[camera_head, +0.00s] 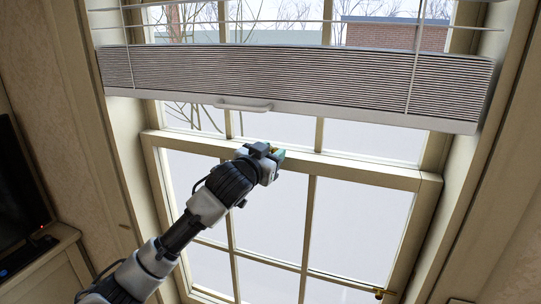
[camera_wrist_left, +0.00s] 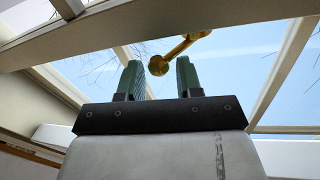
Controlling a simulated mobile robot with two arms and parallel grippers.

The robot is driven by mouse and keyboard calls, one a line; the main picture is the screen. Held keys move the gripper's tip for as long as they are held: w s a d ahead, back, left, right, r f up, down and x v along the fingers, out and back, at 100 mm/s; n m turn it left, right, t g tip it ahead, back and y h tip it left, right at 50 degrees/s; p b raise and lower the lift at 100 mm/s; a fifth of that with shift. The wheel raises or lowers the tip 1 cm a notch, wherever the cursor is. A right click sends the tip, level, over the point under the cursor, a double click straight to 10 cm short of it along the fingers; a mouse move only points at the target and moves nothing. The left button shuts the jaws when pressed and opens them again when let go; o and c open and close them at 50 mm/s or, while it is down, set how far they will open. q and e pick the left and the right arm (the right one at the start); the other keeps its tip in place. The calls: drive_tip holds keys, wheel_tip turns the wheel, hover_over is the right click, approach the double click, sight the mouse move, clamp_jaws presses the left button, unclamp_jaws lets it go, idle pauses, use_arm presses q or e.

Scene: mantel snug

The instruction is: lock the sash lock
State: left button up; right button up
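The brass sash lock (camera_wrist_left: 180,46) shows in the left wrist view just past my fingertips. Its round knob end lies in the gap between the two fingers, and its arm slants up and to the right. My left gripper (camera_wrist_left: 159,76) is open, with green fingers apart on either side of the knob; I cannot tell whether either touches it. In the head view my left gripper (camera_head: 279,156) is at the window's meeting rail (camera_head: 345,167), and the wrist mostly hides the lock there. My right gripper is in neither view.
A pleated blind (camera_head: 300,80) with a white bottom rail and handle (camera_head: 243,106) hangs above the gripper. A brass fitting (camera_head: 380,293) sits low on the lower sash. A dark screen (camera_head: 18,190) stands on a cabinet at left. The window frame encloses both sides.

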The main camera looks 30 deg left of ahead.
use_arm(q)
drive_tip(key=shift+o, duration=0.9)
drive_tip(key=shift+w+f, duration=0.1)
drive_tip(key=shift+w, duration=0.05)
drive_tip(key=shift+w+d+f, duration=0.1)
drive_tip(key=s+b, duration=0.5)
drive_tip(key=s, duration=0.6)
drive_tip(key=shift+d, duration=0.25)
drive_tip(key=shift+w, duration=0.1)
